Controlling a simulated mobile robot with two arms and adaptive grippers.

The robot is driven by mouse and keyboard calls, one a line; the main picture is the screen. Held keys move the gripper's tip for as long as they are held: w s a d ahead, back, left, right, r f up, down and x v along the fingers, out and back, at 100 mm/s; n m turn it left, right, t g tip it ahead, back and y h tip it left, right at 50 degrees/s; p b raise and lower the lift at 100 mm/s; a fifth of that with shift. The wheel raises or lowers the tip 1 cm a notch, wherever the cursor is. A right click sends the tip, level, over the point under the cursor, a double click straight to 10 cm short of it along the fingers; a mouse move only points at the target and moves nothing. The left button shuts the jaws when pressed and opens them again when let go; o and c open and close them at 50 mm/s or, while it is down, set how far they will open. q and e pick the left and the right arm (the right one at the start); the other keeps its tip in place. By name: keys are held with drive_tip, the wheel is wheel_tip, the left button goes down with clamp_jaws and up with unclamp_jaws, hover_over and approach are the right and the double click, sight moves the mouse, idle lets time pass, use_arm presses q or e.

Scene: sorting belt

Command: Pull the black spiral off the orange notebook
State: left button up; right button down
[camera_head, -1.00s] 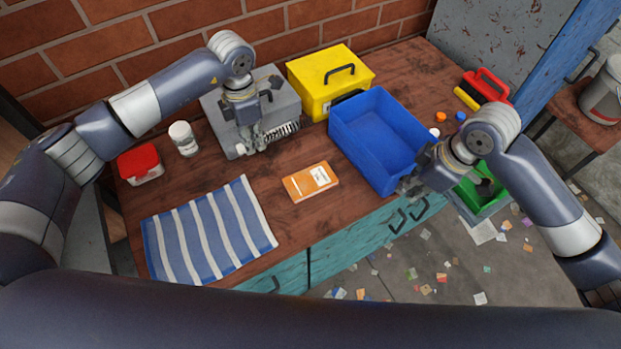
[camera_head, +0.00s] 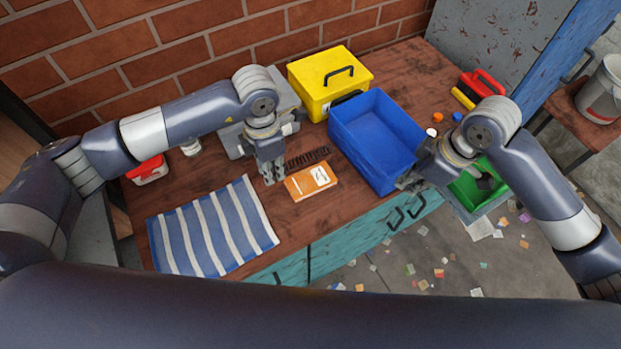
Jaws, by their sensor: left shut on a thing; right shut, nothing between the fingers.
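The orange notebook (camera_head: 301,186) lies flat on the wooden bench, with a white label on its right part. The black spiral (camera_head: 310,157) is apart from the notebook's binding, just behind its back edge and roughly parallel to it. My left gripper (camera_head: 273,177) points down at the left end of the notebook and is shut on the spiral's left end; the fingers partly hide the hold. I cannot tell whether the spiral touches the bench. My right gripper (camera_head: 405,182) is shut and empty at the front right corner of the blue bin.
The blue bin (camera_head: 352,148) stands right of the notebook, and a yellow box (camera_head: 310,83) behind. A grey box (camera_head: 288,90) is behind my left gripper. A striped cloth (camera_head: 213,230) lies front left. A green bin (camera_head: 466,190) sits beyond the bench's right side.

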use_arm(q)
drive_tip(key=shift+s+d+r+p, duration=0.15)
drive_tip(key=shift+s+d, duration=0.55)
drive_tip(key=shift+s, duration=0.3)
drive_tip(key=shift+s+d+r+p, duration=0.15)
drive_tip(key=shift+s+d, duration=0.5)
drive_tip(key=shift+s, duration=0.35)
